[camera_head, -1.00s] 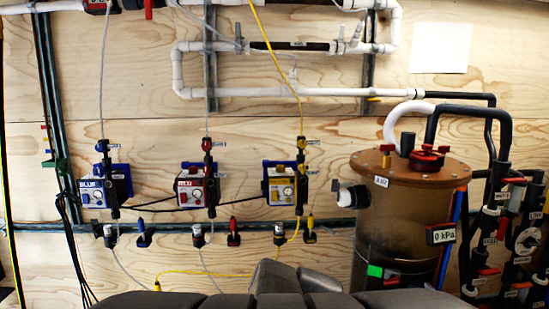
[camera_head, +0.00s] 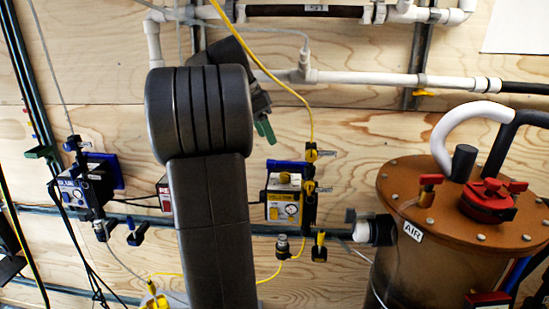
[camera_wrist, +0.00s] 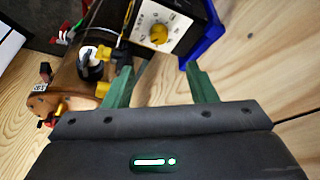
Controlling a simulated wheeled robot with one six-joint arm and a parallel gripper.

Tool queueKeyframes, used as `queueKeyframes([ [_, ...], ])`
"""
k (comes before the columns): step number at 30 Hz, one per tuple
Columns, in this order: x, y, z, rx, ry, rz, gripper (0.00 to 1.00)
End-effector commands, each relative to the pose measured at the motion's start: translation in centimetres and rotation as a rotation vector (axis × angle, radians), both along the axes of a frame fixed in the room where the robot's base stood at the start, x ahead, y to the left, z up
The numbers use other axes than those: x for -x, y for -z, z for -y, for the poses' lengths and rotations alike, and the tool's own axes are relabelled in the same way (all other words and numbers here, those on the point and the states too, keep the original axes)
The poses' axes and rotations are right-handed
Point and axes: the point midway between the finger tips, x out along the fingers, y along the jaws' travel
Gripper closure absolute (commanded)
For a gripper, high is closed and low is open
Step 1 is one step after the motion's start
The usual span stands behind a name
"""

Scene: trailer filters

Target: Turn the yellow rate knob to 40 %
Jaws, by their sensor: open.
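In the wrist view the knob (camera_wrist: 159,34) sits on a white scale plate, ahead of my fingers. Its exact setting is too small to read. My gripper (camera_wrist: 158,68) is open and empty, its two green fingers apart and short of the knob. In the head view my gripper (camera_head: 264,131) is above and left of the pump, with one green finger clearly showing.
A brown tank (camera_head: 425,205) with red and yellow lid fittings stands right of the pump. A yellow hose (camera_head: 290,90) runs down to the pump's black fitting. The blue pump (camera_head: 82,188) is at left. My arm hides most of the red pump (camera_head: 164,194).

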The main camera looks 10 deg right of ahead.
Motion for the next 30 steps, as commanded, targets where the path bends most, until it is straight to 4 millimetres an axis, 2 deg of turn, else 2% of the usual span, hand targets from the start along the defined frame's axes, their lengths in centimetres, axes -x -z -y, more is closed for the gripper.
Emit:
queueKeyframes([
  [5,-0.1,1.4,0.7,0.004,0.008,0.000,0.49],
  [15,-0.3,8.0,3.4,0.002,0.006,-0.002,0.49],
  [21,-0.5,11.0,4.7,0.001,0.006,-0.001,0.49],
  [25,-0.6,12.1,5.1,0.002,0.004,0.000,0.49],
  [30,-0.6,12.6,5.3,0.002,0.003,0.003,0.49],
])
